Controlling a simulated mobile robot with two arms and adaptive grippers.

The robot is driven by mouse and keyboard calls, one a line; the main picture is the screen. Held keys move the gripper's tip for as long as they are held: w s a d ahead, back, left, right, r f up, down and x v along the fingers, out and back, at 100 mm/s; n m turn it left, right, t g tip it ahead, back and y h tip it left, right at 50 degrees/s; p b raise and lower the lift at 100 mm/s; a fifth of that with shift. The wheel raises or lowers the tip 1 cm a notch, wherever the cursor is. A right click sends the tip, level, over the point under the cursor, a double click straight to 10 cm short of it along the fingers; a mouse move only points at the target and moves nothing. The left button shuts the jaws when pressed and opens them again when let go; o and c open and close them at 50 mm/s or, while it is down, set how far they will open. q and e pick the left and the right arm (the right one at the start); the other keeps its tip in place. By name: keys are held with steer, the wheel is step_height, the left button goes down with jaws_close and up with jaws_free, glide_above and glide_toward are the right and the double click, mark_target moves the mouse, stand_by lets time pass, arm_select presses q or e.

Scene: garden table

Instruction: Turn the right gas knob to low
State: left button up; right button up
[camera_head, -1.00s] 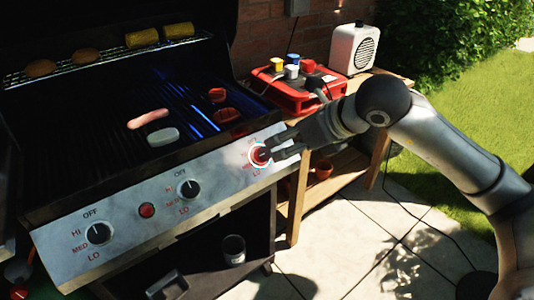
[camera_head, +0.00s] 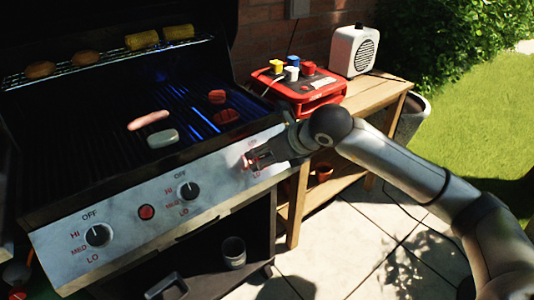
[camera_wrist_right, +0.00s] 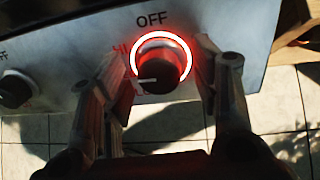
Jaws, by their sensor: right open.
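The right gas knob (camera_wrist_right: 168,72) is dark with a glowing red ring around it on the silver control panel (camera_wrist_right: 68,88). In the right wrist view its white mark points left, toward the red lettering; "OFF" is printed above. My right gripper (camera_wrist_right: 160,58) is open, with one finger on each side of the knob. I cannot tell whether the fingers touch it. In the head view my right gripper (camera_head: 254,159) covers most of this knob, with some red glow showing. The "LO" label there sits below the gripper. My left gripper is not in view.
The middle knob (camera_head: 189,190), left knob (camera_head: 98,235) and a red button (camera_head: 147,212) are on the same panel. A sausage (camera_head: 149,120) and patties lie on the grill. A wooden side table (camera_head: 374,92) with a red case (camera_head: 290,90) and white speaker (camera_head: 353,50) stands right.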

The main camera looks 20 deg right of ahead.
steer(key=c, duration=1)
steer(key=shift+c, duration=0.2)
stand_by(0.6)
steer(key=o, duration=1)
steer(key=shift+o, duration=0.2)
steer(key=v, duration=1.2)
